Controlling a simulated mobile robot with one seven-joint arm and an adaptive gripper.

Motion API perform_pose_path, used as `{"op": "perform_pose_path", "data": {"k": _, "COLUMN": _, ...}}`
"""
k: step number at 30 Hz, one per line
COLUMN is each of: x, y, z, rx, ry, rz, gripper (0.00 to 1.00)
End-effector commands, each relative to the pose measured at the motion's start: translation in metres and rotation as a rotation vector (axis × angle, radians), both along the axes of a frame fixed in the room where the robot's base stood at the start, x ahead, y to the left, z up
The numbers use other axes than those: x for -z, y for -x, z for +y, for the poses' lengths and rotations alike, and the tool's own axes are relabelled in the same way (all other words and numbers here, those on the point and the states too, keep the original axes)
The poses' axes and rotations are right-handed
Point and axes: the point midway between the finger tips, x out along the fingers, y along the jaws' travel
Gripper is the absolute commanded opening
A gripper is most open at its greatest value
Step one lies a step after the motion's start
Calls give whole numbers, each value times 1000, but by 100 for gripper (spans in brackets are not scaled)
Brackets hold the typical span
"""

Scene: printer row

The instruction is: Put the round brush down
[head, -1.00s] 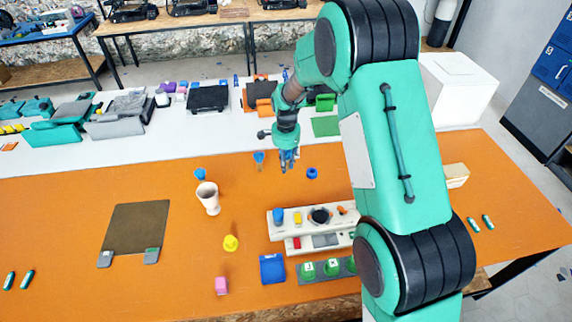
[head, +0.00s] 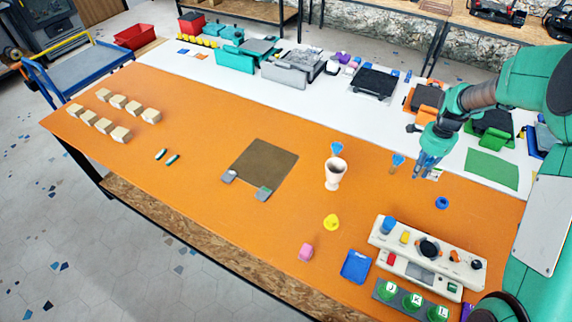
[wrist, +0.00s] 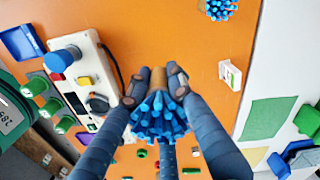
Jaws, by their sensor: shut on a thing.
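My gripper (wrist: 155,88) is shut on the round brush (wrist: 158,118). In the wrist view the brush shows a round bundle of blue bristles toward the camera and a tan handle between the fingertips. In the head view my gripper (head: 424,168) is above the orange table (head: 200,160), near its back right part; the held brush is hard to tell from the fingers there. A similar blue-topped item (head: 397,160) is just left of my gripper, and another (head: 337,148) is behind the white cup (head: 334,174).
A blue ring (head: 442,203) and the control panel (head: 428,250) lie on the near side of my gripper. The table around the brown mat (head: 262,165) has free room.

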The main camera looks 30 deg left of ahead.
Motion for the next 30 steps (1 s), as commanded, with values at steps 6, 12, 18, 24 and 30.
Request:
{"op": "perform_pose_path", "data": {"k": 6, "x": -1, "y": 15, "z": 59, "rx": -71, "ry": 0, "rz": -2, "gripper": 1}}
{"op": "perform_pose_path", "data": {"k": 12, "x": 0, "y": 39, "z": 125, "rx": -150, "ry": -1, "rz": -1, "gripper": 1}}
{"op": "perform_pose_path", "data": {"k": 18, "x": -1, "y": 68, "z": 189, "rx": -231, "ry": 0, "rz": -2, "gripper": 1}}
{"op": "perform_pose_path", "data": {"k": 24, "x": -1, "y": 104, "z": 249, "rx": -311, "ry": 0, "rz": -1, "gripper": 1}}
{"op": "perform_pose_path", "data": {"k": 30, "x": 0, "y": 145, "z": 305, "rx": -392, "ry": -1, "rz": -2, "gripper": 1}}
